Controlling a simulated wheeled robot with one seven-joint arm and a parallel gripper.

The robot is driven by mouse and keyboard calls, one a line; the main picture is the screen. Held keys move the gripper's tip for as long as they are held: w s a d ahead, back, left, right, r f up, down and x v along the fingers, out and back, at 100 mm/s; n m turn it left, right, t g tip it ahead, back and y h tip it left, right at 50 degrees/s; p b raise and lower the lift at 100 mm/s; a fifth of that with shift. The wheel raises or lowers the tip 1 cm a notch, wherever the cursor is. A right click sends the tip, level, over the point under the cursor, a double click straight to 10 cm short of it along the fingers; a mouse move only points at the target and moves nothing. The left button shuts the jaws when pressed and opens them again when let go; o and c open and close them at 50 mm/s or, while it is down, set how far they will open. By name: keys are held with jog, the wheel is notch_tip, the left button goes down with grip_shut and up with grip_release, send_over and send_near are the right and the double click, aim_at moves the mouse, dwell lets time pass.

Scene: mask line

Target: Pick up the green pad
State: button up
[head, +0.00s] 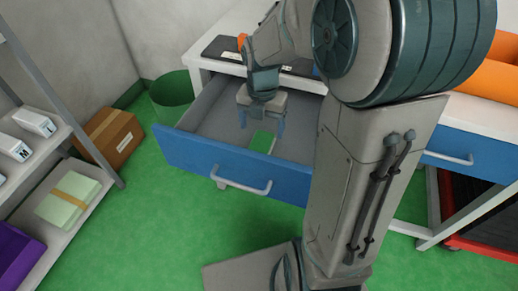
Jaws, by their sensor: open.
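A flat green piece that looks like the green pad (262,141) lies on the floor of the open blue-fronted drawer (215,160). My gripper (261,126) points down inside the drawer, over the far end of the pad. Its two blue fingers are spread apart, one on each side, with nothing seen between them. I cannot tell whether the fingertips touch the drawer floor. My arm hides the drawer's right part, and the gripper may cover the pad's far end.
The white workbench (487,115) holds a dark tray and orange bins (485,80). A green bin (172,92) stands behind the drawer's left side. At left, a shelf (75,215) holds white boxes and a pale green strapped pack (62,208); a cardboard box (110,137) sits behind it.

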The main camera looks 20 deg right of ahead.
aim_at(260, 143)
notch_tip(260, 143, down, 8)
jog(key=b, duration=0.3)
jog(key=shift+w+a, duration=0.15)
jog(key=shift+r, duration=0.1)
jog(key=c, duration=1.1)
